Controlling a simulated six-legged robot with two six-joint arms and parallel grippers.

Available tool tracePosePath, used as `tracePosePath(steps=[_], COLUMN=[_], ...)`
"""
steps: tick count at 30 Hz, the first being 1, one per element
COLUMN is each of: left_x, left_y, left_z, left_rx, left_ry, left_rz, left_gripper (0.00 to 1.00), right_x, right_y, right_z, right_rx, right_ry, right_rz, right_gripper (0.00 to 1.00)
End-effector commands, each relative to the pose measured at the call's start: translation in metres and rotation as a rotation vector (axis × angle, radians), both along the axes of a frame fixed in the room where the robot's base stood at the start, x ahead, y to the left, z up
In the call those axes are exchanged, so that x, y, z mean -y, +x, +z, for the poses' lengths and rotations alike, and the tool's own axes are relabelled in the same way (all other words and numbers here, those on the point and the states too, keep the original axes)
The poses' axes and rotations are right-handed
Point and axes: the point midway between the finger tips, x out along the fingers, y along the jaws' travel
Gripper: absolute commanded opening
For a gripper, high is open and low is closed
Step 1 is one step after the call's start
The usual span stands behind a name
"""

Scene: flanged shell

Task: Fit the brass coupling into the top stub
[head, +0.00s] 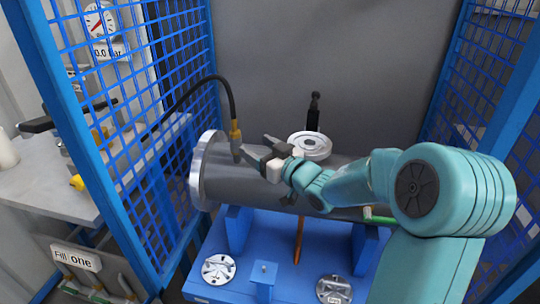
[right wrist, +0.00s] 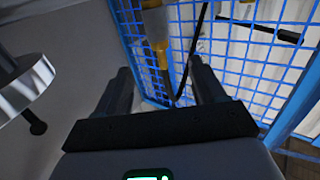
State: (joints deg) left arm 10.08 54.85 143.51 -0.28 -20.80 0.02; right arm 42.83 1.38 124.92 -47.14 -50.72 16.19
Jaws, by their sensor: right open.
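The brass coupling (head: 235,130) is at the end of a black hose (head: 213,79) and points down at the top stub (head: 236,151) near the left end of the grey shell (head: 235,180). It looks upright and in line with the stub; how deep it sits in it I cannot tell. My right gripper (head: 255,148) is open just right of the stub, its fingers pointing left. In the right wrist view the brass coupling (right wrist: 157,30) shows ahead, between and beyond the spread fingers (right wrist: 160,85), which hold nothing. My left gripper is not in view.
The shell has a bright flange (head: 206,165) at its left end and lies on a blue stand (head: 270,235). A round pale flange (head: 310,146) stands up behind my right gripper. Blue mesh panels (head: 165,110) close both sides. A side table (head: 45,175) is at left.

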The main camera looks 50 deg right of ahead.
Motion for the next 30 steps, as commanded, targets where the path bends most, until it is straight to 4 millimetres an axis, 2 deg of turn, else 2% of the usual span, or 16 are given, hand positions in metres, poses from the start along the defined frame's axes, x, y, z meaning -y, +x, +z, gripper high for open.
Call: tracePosePath(steps=[3,9,27,30], left_x=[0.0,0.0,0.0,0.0], left_y=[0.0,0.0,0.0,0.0], left_z=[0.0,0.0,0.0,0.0], left_rx=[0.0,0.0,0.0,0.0], left_ry=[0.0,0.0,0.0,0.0], left_rz=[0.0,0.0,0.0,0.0], left_gripper=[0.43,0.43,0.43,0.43], right_x=[-0.002,-0.006,-0.007,-0.017], right_y=[-0.023,-0.04,-0.042,-0.034], right_z=[0.001,0.0,0.0,0.0], right_rx=[0.001,0.001,0.001,0.004], right_ry=[-0.001,0.001,0.0,0.008], right_rz=[-0.004,-0.001,0.0,0.03], right_gripper=[0.69,0.69,0.69,0.69])
